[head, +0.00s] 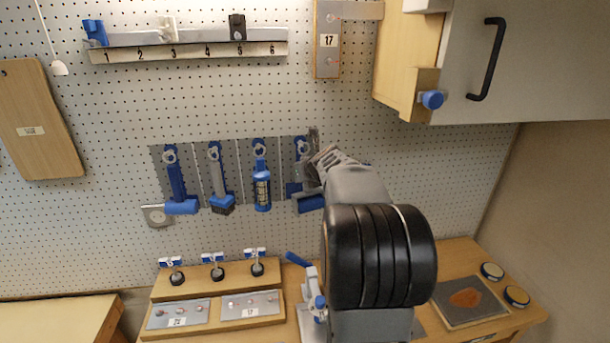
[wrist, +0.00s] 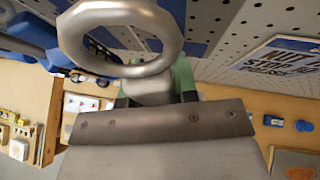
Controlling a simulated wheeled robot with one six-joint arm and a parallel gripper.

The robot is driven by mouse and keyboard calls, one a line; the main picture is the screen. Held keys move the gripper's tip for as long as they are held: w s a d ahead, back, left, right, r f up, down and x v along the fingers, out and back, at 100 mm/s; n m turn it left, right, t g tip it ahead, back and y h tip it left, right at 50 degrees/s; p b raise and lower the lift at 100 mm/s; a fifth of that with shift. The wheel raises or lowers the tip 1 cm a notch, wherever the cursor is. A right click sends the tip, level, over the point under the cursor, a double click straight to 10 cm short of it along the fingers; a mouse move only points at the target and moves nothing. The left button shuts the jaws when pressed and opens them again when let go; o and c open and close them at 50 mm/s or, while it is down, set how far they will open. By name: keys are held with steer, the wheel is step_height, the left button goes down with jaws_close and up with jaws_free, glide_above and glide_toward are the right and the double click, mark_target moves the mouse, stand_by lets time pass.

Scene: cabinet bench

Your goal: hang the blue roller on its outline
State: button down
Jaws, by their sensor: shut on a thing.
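The blue roller (head: 311,204) is in front of the rightmost section of the grey tool panel (head: 233,160), its upper part largely hidden by my gripper. A dark blue outline (head: 293,189) shows partly behind and left of it. My gripper (head: 318,168) is shut on the roller near the top. In the wrist view a metal hanging ring (wrist: 75,38) stands just beyond the green-padded jaws (wrist: 184,80). A light ring-shaped mark or hook (head: 302,147) shows at the top of that section. I cannot tell whether the roller's ring is on a hook.
A blue T-shaped tool (head: 177,185), a brush (head: 217,182) and a blue bottle (head: 262,182) hang to the left. A wall cabinet (head: 540,65) is at upper right. Below are a wooden stand (head: 215,277) and a framed dark plate (head: 468,300) on the bench.

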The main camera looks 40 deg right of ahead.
steer(key=shift+w+d+f, duration=0.2)
steer(key=shift+w+d, duration=0.1)
steer(key=shift+w, duration=0.35)
steer(key=shift+w+d+f, duration=0.15)
steer(key=shift+w+d, duration=0.15)
steer(key=shift+w, duration=0.3)
